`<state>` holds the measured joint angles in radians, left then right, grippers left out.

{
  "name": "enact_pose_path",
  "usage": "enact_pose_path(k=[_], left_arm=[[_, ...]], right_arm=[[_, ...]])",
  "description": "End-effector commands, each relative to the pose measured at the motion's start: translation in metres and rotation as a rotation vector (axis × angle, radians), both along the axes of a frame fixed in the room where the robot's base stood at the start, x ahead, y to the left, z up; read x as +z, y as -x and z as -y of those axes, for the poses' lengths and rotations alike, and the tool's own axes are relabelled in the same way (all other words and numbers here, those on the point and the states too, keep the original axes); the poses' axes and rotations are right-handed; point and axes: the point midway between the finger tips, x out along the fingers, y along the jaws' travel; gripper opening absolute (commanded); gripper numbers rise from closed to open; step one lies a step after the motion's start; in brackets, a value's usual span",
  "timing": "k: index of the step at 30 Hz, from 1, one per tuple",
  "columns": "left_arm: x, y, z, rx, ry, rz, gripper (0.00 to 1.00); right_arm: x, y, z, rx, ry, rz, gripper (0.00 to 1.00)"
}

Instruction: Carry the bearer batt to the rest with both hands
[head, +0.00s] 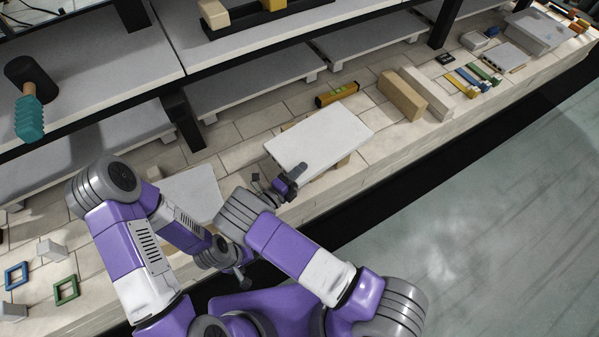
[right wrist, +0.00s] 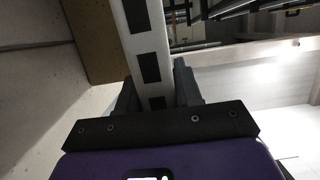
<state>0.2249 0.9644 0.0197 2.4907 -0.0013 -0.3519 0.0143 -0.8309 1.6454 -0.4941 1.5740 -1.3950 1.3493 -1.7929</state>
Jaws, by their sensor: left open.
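The bearer batt (head: 322,134), a pale flat slab, lies level over the tiled ledge, with brownish blocks partly showing beneath its edges. My right gripper (head: 288,184) is at its near left edge. In the right wrist view the batt's white edge with dark slots (right wrist: 148,60) runs between the fingers of my right gripper (right wrist: 156,92), which sit close against both faces. My left gripper (head: 242,278) is open, low and near my body, apart from the batt. I cannot tell which thing is the rest.
Another pale slab (head: 190,192) lies left of the batt, partly behind my left arm. A yellow level (head: 337,95), a tan block (head: 402,95) and a white block (head: 426,92) lie beyond it. Shelves (head: 255,80) on black posts overhang the back. A teal-handled mallet (head: 29,112) is at left.

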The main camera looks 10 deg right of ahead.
Motion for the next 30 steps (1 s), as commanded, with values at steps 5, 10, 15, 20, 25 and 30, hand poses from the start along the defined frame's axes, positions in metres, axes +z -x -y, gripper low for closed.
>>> enact_pose_path(k=[5,10,15,20,25,30], left_arm=[[0.0000,0.0000,0.0000,0.000,0.000,0.000,0.85],[0.0000,0.0000,0.0000,0.000,0.000,0.000,0.85],[0.0000,0.0000,0.0000,0.000,0.000,0.000,0.85],[0.0000,0.0000,0.0001,0.000,0.000,0.000,0.85],[0.0000,0.0000,0.0000,0.000,0.000,0.000,0.85],[0.0000,0.0000,0.0000,0.000,0.000,0.000,0.85]], right_arm=[[-0.0001,0.0001,-0.0001,0.000,-0.001,-0.001,0.01],[-0.0001,0.0001,-0.0002,0.000,-0.001,-0.001,0.00],[-0.0001,0.0001,-0.0002,0.000,-0.001,-0.001,0.00],[-0.0001,0.0001,-0.0002,0.000,-0.001,-0.001,0.00],[-0.0001,0.0000,-0.0002,0.000,-0.001,-0.001,0.00],[-0.0001,0.0000,-0.0002,0.000,-0.001,-0.001,0.00]])
